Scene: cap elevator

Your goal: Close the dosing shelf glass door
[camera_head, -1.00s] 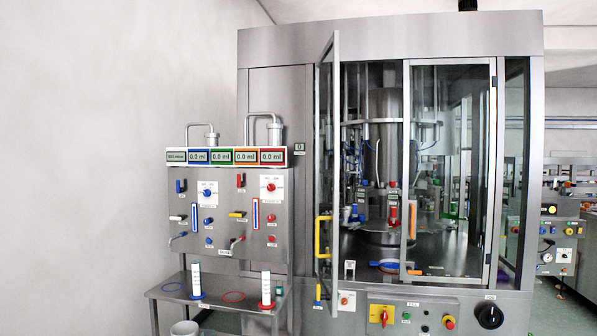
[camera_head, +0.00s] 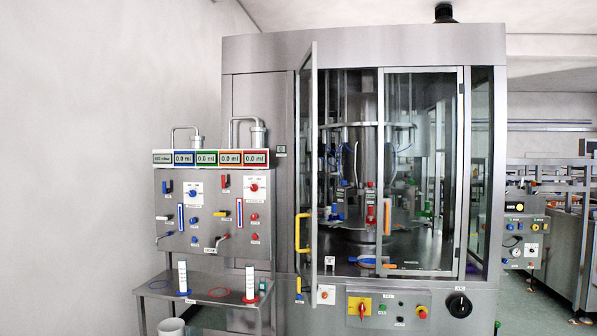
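The tall steel cabinet (camera_head: 262,48) stands in the middle of the head camera view. Its left glass door (camera_head: 307,130) stands open, swung out towards me and seen nearly edge-on. A yellow handle (camera_head: 297,233) is on this door. The right glass door (camera_head: 412,90), with an orange handle (camera_head: 387,217), looks shut. Through the open doorway I see a steel column, a round platform and small red and blue bottles. No label in view tells me which door is the dosing shelf door. My gripper is not in view.
A dosing panel (camera_head: 212,232) with coloured displays and levers stands left of the cabinet. Its steel table (camera_head: 210,288) holds two white cylinders. A bin (camera_head: 172,327) is below. Another machine (camera_head: 522,240) stands at the right. A control strip (camera_head: 410,300) runs below the doors.

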